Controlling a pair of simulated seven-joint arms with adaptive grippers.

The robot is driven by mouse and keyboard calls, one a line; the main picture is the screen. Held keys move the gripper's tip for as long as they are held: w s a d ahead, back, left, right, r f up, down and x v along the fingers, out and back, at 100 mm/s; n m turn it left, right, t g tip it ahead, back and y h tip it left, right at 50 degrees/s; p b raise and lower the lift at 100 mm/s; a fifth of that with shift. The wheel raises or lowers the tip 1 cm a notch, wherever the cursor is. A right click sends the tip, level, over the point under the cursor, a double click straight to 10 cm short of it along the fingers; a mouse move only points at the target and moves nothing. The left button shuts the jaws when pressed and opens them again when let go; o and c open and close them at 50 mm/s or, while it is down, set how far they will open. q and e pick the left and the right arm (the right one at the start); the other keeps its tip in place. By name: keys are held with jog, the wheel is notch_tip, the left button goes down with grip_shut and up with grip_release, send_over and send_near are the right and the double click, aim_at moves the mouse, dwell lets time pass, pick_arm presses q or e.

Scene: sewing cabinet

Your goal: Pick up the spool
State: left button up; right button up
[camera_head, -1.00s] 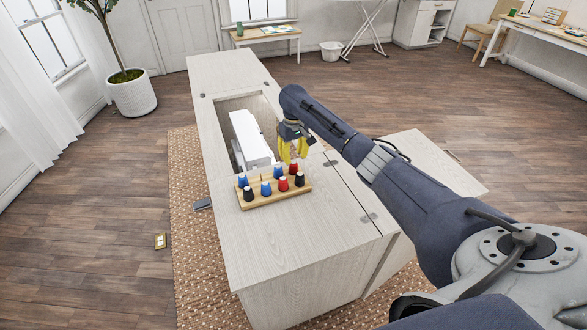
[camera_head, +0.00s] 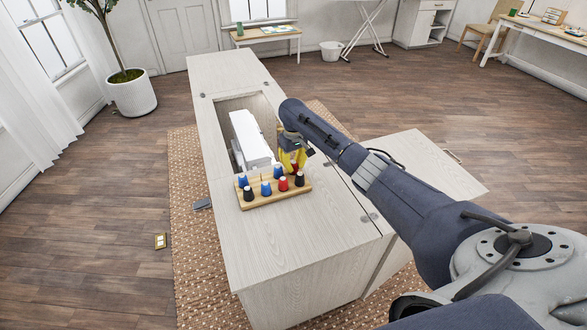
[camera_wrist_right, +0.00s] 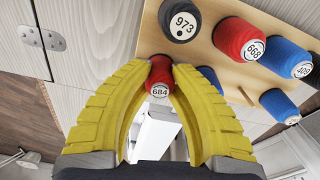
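The wooden spool rack (camera_head: 262,200) stands on the cabinet top and holds red, blue and black spools in two rows. My right gripper (camera_head: 293,168), with yellow fingers, is at the rack's back right corner. A red spool marked 684 (camera_wrist_right: 160,78) is between its two fingertips in the right wrist view. The fingers lie close along both sides of it; I cannot tell whether they press on it. The fingers mostly hide this spool in the head view. My left gripper is not in view.
A black spool marked 973 (camera_wrist_right: 180,20), a red one marked 668 (camera_wrist_right: 238,38) and blue ones stand nearby on the rack. A white sewing machine (camera_head: 250,140) lies in the cabinet opening behind the rack. The cabinet top (camera_head: 290,240) in front is clear.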

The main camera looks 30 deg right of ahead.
aim_at(293, 164)
jog(key=shift+r, duration=0.1)
jog(key=shift+c, duration=0.6)
notch_tip(293, 164, up, 20)
dwell(0.5)
jog(key=shift+a, duration=0.1)
jog(key=a+f, duration=0.3)
jog(key=a, duration=0.1)
jog(key=w+a+f, duration=0.1)
jog(key=a+f, duration=0.2)
jog(key=a, duration=0.1)
jog(key=w+a+f, duration=0.1)
jog(key=a+f, duration=0.3)
jog(key=shift+a, duration=0.25)
jog(key=shift+f, duration=1.8)
jog(key=shift+f, duration=2.35)
